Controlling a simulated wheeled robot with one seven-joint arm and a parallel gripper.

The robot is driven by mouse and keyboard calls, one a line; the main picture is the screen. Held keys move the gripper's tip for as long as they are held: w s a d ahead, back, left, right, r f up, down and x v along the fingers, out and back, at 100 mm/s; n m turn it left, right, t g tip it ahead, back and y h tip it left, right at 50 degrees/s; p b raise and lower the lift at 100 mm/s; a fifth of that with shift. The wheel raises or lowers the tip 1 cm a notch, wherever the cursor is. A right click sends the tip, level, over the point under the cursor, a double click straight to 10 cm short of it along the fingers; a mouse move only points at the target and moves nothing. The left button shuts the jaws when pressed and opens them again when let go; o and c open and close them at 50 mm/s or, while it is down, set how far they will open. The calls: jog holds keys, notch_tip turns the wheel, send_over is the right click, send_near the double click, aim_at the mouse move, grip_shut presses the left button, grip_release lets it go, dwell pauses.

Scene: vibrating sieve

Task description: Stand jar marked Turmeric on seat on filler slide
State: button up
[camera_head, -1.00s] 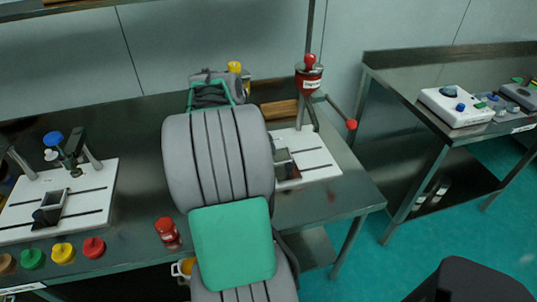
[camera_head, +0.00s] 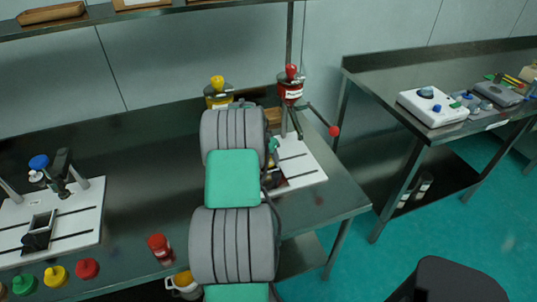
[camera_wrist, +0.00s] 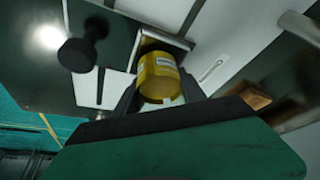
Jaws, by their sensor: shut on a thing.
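A yellow jar (camera_wrist: 158,77) with a pale label sits between the two fingers of my gripper (camera_wrist: 160,88) in the wrist view. The label is too blurred to read. My gripper is shut on the jar, above or near a white slotted base plate (camera_wrist: 214,68). In the head view my arm hides most of the gripper and jar. There the filler's white base plate (camera_head: 302,163) lies right of my arm, under a red hopper (camera_head: 291,90). The seat on the slide is mostly hidden, and I cannot tell whether the jar touches it.
A yellow-topped hopper (camera_head: 217,88) stands behind my arm. A red jar (camera_head: 160,247) stands at the bench front, beside coloured lids (camera_head: 87,268) and a white cup (camera_head: 183,284). Another white slotted station (camera_head: 75,222) is at left. A side bench (camera_head: 405,130) holds a scale (camera_head: 432,106).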

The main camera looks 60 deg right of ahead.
jog(key=shift+f+b, duration=0.3)
jog(key=shift+f, duration=0.1)
jog(key=o, duration=1.5)
jog(key=shift+w, duration=0.1)
jog(key=shift+r, duration=0.55)
jog(key=b+v, duration=0.1)
jog(key=v, duration=1)
jog(key=shift+a+r, duration=0.1)
jog(key=shift+a, duration=0.1)
